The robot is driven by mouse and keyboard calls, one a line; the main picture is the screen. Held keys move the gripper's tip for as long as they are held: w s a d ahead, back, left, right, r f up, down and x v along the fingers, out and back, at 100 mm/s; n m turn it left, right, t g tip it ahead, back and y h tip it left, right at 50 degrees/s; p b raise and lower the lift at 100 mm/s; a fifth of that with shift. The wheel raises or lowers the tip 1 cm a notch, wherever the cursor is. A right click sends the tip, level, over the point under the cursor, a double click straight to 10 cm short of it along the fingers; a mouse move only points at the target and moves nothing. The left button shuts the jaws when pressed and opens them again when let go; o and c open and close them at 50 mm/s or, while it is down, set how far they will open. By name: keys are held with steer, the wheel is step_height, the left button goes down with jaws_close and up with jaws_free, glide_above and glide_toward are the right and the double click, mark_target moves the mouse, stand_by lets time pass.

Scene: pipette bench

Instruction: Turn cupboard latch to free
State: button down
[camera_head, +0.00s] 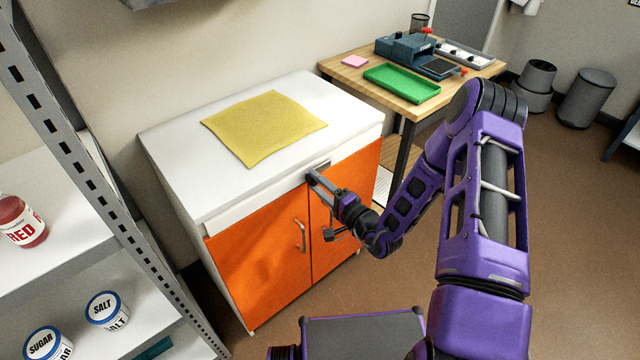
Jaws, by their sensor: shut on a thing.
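The cupboard (215,222) is a white cabinet with two orange doors. Its latch (322,165) shows as a small grey piece at the top edge of the right door (350,205), mostly hidden behind my fingers. My gripper (313,177) reaches in from the right and is shut on the latch, with its fingertips against the cupboard front. Which way the latch is turned cannot be made out. Both doors look closed. A curved metal handle (301,236) is on the left door, below and left of my gripper.
A yellow cloth (264,128) lies on the cupboard top. A wooden table (345,76) with a green tray (401,83) and blue device (407,47) stands behind at right. Metal shelving (60,235) with jars is close at left.

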stand_by(0.4)
steer(key=shift+c, duration=1.9)
jaws_free()
steer(key=shift+s+d, duration=0.1)
steer(key=v, duration=1.7)
steer(key=shift+p, duration=0.35)
